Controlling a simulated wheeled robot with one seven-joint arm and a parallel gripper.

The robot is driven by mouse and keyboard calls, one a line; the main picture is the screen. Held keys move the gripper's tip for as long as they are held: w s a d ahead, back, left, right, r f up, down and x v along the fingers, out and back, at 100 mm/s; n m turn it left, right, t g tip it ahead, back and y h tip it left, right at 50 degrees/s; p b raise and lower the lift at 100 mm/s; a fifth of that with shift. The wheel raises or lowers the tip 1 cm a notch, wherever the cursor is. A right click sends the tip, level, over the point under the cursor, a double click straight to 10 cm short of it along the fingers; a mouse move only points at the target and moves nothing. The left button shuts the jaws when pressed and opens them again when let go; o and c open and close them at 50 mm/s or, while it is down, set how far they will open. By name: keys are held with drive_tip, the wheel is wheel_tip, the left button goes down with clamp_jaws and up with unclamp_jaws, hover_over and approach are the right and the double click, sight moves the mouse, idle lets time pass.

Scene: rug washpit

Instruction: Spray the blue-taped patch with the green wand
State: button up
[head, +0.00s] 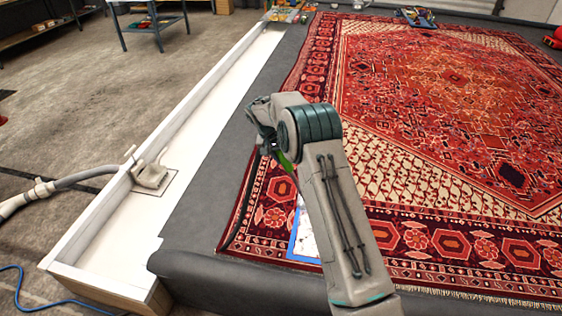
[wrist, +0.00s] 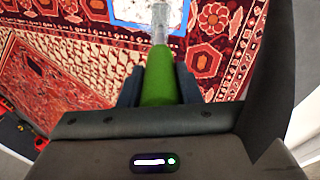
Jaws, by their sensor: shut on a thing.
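My gripper (wrist: 158,88) is shut on the green wand (wrist: 159,72), with one dark finger on each side of it. The wand's clear, pale tip (wrist: 161,22) points to the top of the wrist view, overlapping the blue-taped patch. The patch (wrist: 131,12) is a whitish area framed in blue tape on the red rug. In the head view the patch (head: 305,243) lies near the rug's lower left edge, partly hidden behind my arm. A bit of the green wand (head: 286,161) shows below my wrist there; the gripper fingers are mostly hidden. I see no spray.
The patterned rug (head: 440,95) lies on a dark grey surface (head: 215,190). A white trough (head: 215,105) with a grey hose (head: 70,181) and fitting runs along the left. A blue tray (head: 416,17) sits on the rug's far end. Red items (wrist: 12,128) show at the wrist view's left.

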drive_tip(key=w+d+p, duration=0.1)
drive_tip(key=w+p, duration=0.1)
drive_tip(key=w, duration=0.4)
drive_tip(key=shift+d, duration=0.4)
drive_tip(key=shift+r, duration=0.1)
